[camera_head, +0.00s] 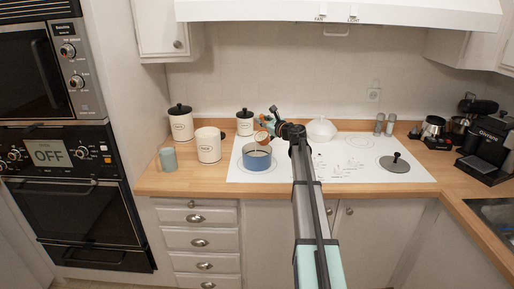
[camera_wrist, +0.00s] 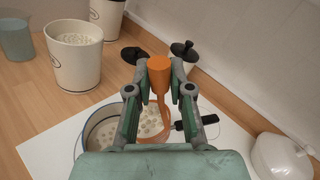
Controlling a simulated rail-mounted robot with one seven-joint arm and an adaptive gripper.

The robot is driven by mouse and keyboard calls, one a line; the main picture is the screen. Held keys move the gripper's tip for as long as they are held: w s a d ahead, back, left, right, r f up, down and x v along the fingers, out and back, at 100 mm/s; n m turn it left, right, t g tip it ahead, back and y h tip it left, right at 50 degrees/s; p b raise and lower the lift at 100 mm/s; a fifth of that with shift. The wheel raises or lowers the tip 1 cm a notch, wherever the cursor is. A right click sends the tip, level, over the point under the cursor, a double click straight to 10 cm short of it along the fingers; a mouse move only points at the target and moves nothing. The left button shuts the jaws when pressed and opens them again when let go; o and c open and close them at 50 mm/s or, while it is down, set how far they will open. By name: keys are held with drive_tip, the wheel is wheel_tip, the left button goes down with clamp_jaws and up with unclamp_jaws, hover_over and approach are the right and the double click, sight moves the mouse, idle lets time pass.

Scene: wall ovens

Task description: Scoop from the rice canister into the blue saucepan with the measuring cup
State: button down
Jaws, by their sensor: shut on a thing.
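My gripper (camera_wrist: 157,88) is shut on the orange handle of the measuring cup (camera_wrist: 158,68). In the head view the cup (camera_head: 261,137) shows as an orange-brown shape just above the blue saucepan (camera_head: 257,162). The saucepan stands on the white cooktop; its rim also shows in the wrist view (camera_wrist: 88,130), below the gripper. Pale grains show inside the saucepan's outline and around the cup; I cannot tell how many lie in each. The rice canister (camera_head: 208,150) stands open left of the saucepan. The wrist view shows white grains near the top of the canister (camera_wrist: 73,72).
A black lid (camera_wrist: 133,55) lies on the counter behind the rice canister. Lidded canisters (camera_head: 181,124) (camera_head: 245,123) stand behind. A grey-green cup (camera_head: 168,159) is at left. A white lidded dish (camera_head: 321,130) sits on the right.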

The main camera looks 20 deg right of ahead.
drive_tip(key=shift+s+a+r+n+b, duration=0.15)
drive_tip(key=shift+a+n+b, duration=0.25)
drive_tip(key=shift+a+n, duration=0.35)
drive_tip(key=shift+s+a+n+b, duration=0.1)
drive_tip(key=shift+a+n+b, duration=0.3)
drive_tip(key=shift+a+n, duration=0.3)
idle(2.6)
drive_tip(key=shift+s+a+f+n+h+b, duration=0.15)
drive_tip(key=shift+a+n+b, duration=0.5)
drive_tip(key=shift+b, duration=0.05)
drive_tip(key=shift+s+a+f+n+h+b, duration=0.1)
drive_tip(key=shift+a+n+h+b, duration=0.05)
drive_tip(key=shift+a+n+b, duration=0.5)
idle(2.6)
